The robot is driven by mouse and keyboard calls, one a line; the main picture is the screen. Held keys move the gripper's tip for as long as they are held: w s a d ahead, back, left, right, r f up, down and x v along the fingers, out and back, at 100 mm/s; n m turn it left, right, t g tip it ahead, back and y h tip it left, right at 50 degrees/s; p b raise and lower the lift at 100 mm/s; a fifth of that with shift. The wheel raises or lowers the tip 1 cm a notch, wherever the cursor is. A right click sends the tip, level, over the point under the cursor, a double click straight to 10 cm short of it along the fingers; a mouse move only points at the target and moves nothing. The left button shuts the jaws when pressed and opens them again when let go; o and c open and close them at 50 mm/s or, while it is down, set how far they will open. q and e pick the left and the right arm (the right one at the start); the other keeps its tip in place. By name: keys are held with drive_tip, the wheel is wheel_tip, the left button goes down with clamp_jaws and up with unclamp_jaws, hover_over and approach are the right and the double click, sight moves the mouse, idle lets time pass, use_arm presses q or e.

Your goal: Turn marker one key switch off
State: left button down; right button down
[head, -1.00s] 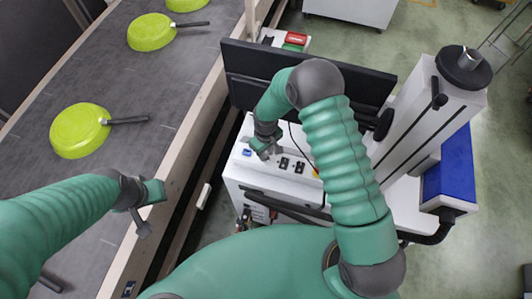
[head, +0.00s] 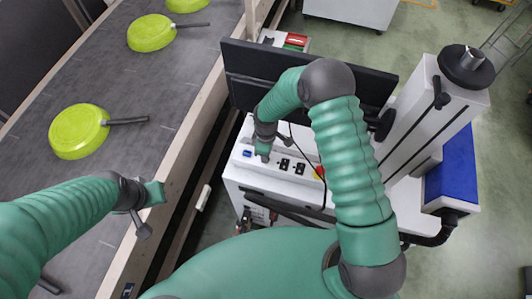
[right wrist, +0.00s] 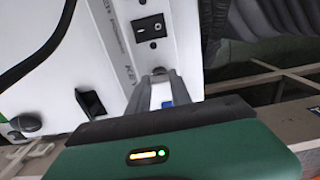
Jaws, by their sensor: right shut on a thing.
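The marker panel is the white sloped top (head: 272,177) of the machine, right of the conveyor. My right gripper (head: 264,156) is down at this panel, between the blue button (head: 247,153) and the black rocker switches (head: 284,164). In the right wrist view my right gripper (right wrist: 160,82) has its fingers close together around a small grey knob, apparently the key switch (right wrist: 158,71). Its key position is hidden by the fingers. My left gripper (head: 140,227) hangs by the conveyor's edge, away from the panel; its finger opening is unclear.
A black monitor (head: 240,75) stands behind the panel. A rocker switch (right wrist: 150,28) lies just beyond the fingers in the right wrist view. Green pans (head: 78,132) lie on the grey conveyor (head: 120,85) to the left. A dark cable hangs over the panel.

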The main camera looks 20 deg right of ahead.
idle(0.3)
drive_tip(key=c, duration=1.2)
unclamp_jaws()
drive_tip(key=shift+w, duration=0.1)
drive_tip(key=shift+o, duration=0.2)
drive_tip(key=shift+r, duration=0.1)
wheel_tip(320, 180, up, 16)
drive_tip(key=b, duration=0.1)
drive_tip(key=shift+r+b, duration=0.25)
drive_tip(key=shift+b, duration=0.15)
